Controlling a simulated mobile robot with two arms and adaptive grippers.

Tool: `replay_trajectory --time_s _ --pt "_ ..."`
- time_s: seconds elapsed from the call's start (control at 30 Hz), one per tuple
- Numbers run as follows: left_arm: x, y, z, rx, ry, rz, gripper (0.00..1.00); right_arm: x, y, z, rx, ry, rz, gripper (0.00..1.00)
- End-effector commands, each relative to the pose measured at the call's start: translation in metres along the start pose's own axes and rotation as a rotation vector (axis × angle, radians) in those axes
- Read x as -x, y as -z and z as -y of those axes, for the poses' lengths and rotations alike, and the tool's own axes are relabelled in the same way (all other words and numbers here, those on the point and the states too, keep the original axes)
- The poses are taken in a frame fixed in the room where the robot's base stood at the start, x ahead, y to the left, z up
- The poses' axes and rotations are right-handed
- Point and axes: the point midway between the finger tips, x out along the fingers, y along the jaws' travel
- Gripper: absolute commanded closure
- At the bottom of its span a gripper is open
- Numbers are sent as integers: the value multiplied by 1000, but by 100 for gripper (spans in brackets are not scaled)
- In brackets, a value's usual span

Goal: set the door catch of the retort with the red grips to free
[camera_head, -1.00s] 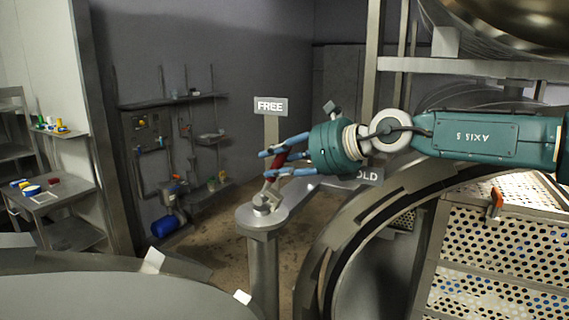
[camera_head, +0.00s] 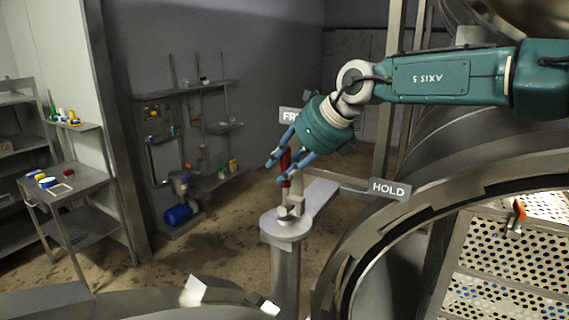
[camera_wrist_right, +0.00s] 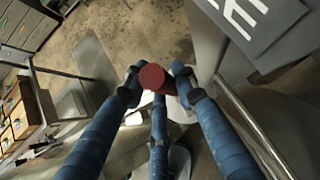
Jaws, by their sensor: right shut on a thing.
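The door catch is a short lever with a red grip (camera_head: 286,167) on top of a grey post (camera_head: 285,234). The lever stands nearly upright in the head view. My right gripper (camera_head: 282,170) has its blue fingers shut around the red grip. In the right wrist view the round end of the red grip (camera_wrist_right: 152,77) shows between the fingers. The FREE sign (camera_head: 290,114) is behind my gripper and partly hidden by it. My left gripper is not in view.
The open round retort mouth (camera_head: 345,262) is close on the right, with a perforated basket (camera_head: 480,262) bearing an orange-red handle (camera_head: 515,216). A side table (camera_head: 78,185) with small coloured things stands at the left. Floor behind the post is clear.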

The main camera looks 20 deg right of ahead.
Motion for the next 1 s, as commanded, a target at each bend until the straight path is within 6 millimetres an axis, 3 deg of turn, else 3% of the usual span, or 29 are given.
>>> replay_trajectory --time_s 0.27,0.3,0.37,0.73,0.87,1.0 --pt "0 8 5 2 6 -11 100 0 0 1 9 3 -1 100" --pt "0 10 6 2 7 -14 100 0 0 0 9 3 -1 65" --pt "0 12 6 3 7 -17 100 0 0 0 8 3 -1 53" --pt "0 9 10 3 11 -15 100 5 0 0 3 1 0 52" --pt "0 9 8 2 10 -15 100 23 -1 1 3 2 3 52" --pt "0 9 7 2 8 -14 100 53 -2 0 4 3 4 52"
